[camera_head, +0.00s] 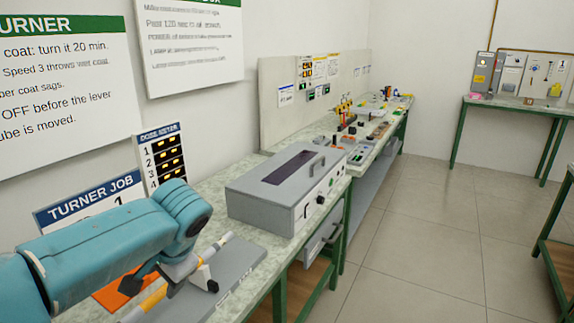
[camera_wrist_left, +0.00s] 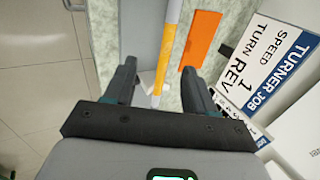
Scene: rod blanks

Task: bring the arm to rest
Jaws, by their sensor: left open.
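My left gripper (camera_head: 172,282) is open over the near end of the bench, above a grey plate (camera_head: 235,262). A rod with white and yellow-orange parts (camera_head: 152,299) lies along that plate, passing under the gripper. In the left wrist view the two dark fingers (camera_wrist_left: 159,68) stand apart, with the rod (camera_wrist_left: 170,42) showing between them. The fingers are not closed on it; how far above it they are, I cannot tell. My teal left arm covers part of the bench. My right gripper is not in view.
An orange sheet (camera_head: 112,294) lies beside the plate. A TURNER JOB sign (camera_head: 90,203) and a dose meter board (camera_head: 162,155) stand against the wall. A grey lidded box (camera_head: 285,190) sits farther along the bench. The tiled floor (camera_head: 405,240) to the right is clear.

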